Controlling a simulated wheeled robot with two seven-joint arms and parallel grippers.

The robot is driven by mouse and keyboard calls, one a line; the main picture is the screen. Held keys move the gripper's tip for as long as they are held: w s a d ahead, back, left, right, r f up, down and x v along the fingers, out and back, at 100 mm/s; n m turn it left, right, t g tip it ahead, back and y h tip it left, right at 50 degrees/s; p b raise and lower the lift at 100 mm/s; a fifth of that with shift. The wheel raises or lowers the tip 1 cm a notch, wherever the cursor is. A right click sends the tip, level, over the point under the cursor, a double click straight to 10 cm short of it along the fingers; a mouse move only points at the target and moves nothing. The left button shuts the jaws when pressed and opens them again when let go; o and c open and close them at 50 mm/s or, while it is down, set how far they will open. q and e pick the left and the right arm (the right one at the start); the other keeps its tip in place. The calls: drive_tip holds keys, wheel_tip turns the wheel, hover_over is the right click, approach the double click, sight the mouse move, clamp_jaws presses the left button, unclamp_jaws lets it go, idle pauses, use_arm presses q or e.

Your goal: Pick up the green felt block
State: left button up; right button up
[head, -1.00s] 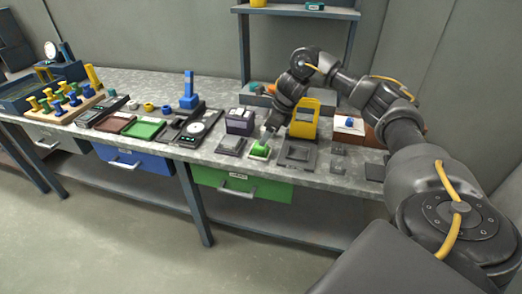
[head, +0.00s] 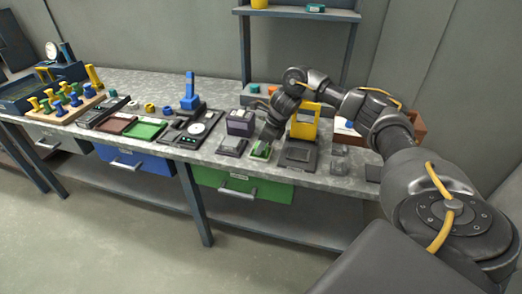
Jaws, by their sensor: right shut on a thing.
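The green felt block (head: 259,151) is small in the head view, near the front edge of the workbench, above the green drawer. My right gripper (head: 265,144) reaches down onto it from above and is shut on it. The fingers and wrist hide part of the block. I cannot tell whether the block is clear of the surface under it. My left gripper is not in view.
A grey tray (head: 299,154) lies right of the block, with a yellow frame (head: 304,122) behind it. A small dark box (head: 232,147) is close on the left. A green-lined tray (head: 146,129) and a blue upright stand (head: 190,92) are farther left.

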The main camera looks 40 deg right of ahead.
drive_tip(key=shift+c, duration=0.9)
drive_tip(key=shift+r, duration=0.6)
drive_tip(key=s+a+r+p, duration=0.2)
drive_tip(key=s+a+r, duration=0.7)
drive_tip(key=s+r, duration=0.1)
drive_tip(key=shift+a+v, duration=0.2)
drive_tip(key=shift+v, duration=0.7)
drive_tip(key=shift+a, duration=0.1)
